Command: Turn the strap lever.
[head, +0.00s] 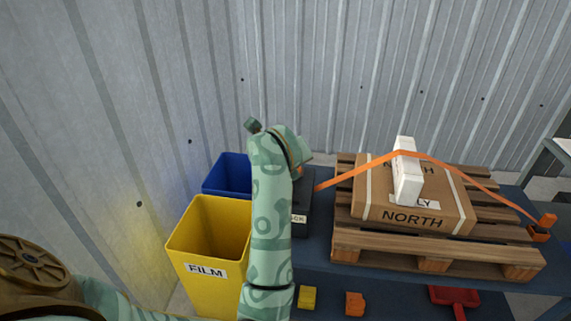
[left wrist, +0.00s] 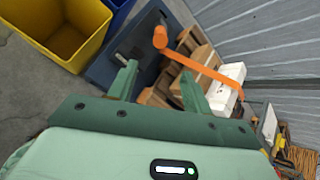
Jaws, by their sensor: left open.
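The orange strap (head: 355,172) runs over the carton (head: 415,213) on the pallet, across a white edge protector (head: 407,175). Its left end goes behind my left arm, by a dark box (head: 300,222) with a partly hidden label. In the left wrist view the strap (left wrist: 205,70) ends at an orange round piece (left wrist: 160,38), and a grey bar (left wrist: 135,35), which looks like the lever, lies beside it. My left gripper (left wrist: 160,68) is open and empty, its fingers pointing toward the orange piece, apparently apart from it. In the head view my arm hides most of the gripper.
A yellow bin (head: 207,232) marked FILM and a blue bin (head: 228,175) stand left of the blue table (head: 325,245). The wooden pallet (head: 432,262) fills the table's right part. An orange fitting (head: 540,232) is at the right strap end. A corrugated wall stands behind.

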